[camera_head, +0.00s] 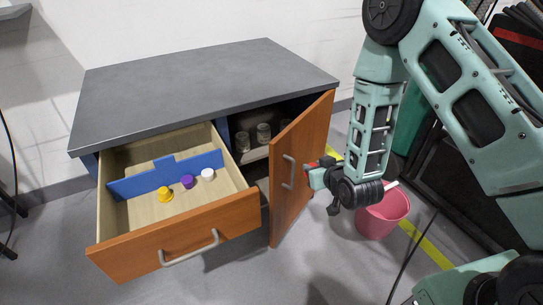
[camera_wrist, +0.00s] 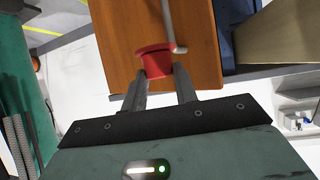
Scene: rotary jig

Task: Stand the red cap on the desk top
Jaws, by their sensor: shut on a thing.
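The red cap (camera_wrist: 156,61) is held between the fingertips of my gripper (camera_wrist: 160,76) in the wrist view. In the head view a bit of red (camera_head: 331,152) shows at my gripper (camera_head: 318,172), mostly hidden by it. My gripper is shut on the cap and hangs in front of the open cabinet door, close to its handle (camera_head: 289,172). Whether cap or fingers touch the door or handle, I cannot tell. The grey desk top (camera_head: 200,88) is bare, up and to the left of my gripper in the head view.
The drawer (camera_head: 170,238) is pulled open; yellow (camera_head: 165,193), purple (camera_head: 188,181) and white (camera_head: 208,174) caps stand in it before a blue divider (camera_head: 140,182). The orange-brown door (camera_head: 304,150) stands open, jars (camera_head: 264,132) inside. A pink bucket (camera_head: 382,218) is on the floor, right.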

